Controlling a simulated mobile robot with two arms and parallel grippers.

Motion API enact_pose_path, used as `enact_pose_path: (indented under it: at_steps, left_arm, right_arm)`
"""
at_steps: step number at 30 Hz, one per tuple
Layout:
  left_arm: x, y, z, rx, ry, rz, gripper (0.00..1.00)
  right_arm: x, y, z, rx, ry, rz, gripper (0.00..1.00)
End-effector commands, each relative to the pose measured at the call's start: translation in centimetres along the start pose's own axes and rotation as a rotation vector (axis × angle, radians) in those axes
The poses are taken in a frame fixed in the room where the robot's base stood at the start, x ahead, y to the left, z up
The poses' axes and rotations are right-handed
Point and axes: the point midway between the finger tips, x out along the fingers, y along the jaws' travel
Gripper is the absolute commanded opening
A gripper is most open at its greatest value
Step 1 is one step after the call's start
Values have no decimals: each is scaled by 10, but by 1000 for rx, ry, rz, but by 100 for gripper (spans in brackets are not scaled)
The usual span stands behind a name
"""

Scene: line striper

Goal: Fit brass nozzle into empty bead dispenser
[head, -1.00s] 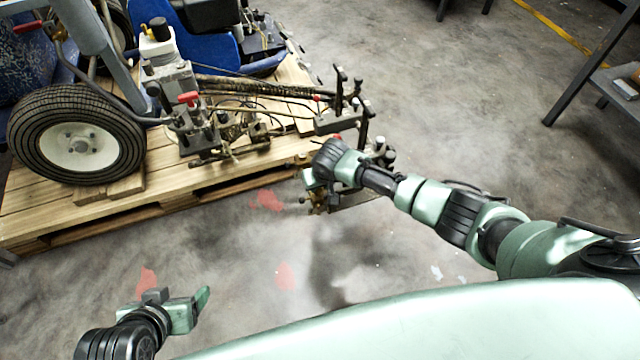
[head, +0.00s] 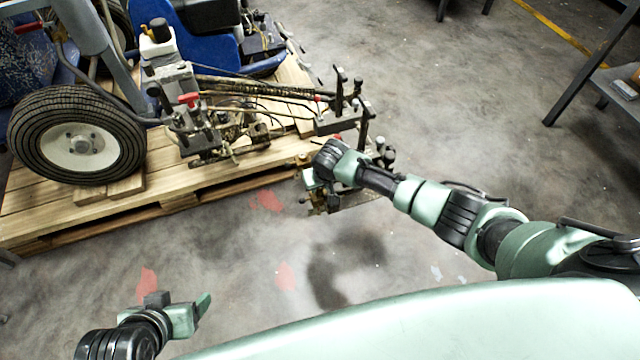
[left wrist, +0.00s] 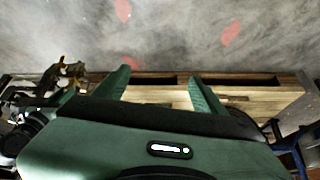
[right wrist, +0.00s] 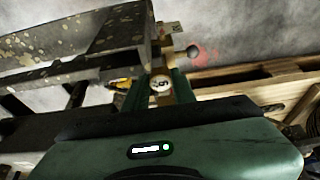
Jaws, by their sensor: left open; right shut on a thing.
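My right gripper (right wrist: 160,90) is shut on a small round piece, seen end-on with a dark mark on its pale face; I take it for the brass nozzle (right wrist: 160,83). In the head view my right gripper (head: 312,190) is low beside the striper's outer arm, and the nozzle cannot be made out there. Grey, speckled metal parts (right wrist: 100,45) lie close to the fingers in the right wrist view. Which part is the empty bead dispenser, and whether the nozzle touches it, I cannot tell. My left gripper (left wrist: 162,92) is open and empty, low at the left in the head view (head: 180,305).
The line striper, with its wheel (head: 78,135) and hoses, stands on a wooden pallet (head: 120,210). A lever bracket (head: 340,118) juts past the pallet near my right gripper. Bare concrete with red patches (head: 286,277) lies between my grippers. A metal shelf (head: 620,85) is at right.

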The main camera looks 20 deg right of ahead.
Motion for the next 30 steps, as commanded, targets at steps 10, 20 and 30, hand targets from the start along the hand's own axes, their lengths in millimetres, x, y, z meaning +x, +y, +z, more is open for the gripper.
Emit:
enact_pose_path:
  at_steps: [10, 20, 30]
  left_arm:
    - [-2, -2, 9, -3, -36, -4, 71]
    - [-3, -2, 15, -4, -63, -5, 71]
    - [-4, -3, 18, -4, -81, -6, 71]
  right_arm:
    - [0, 0, 0, 0, 0, 0, 0]
    - [0, 0, 0, 0, 0, -1, 0]
    - [0, 0, 0, 0, 0, -1, 0]
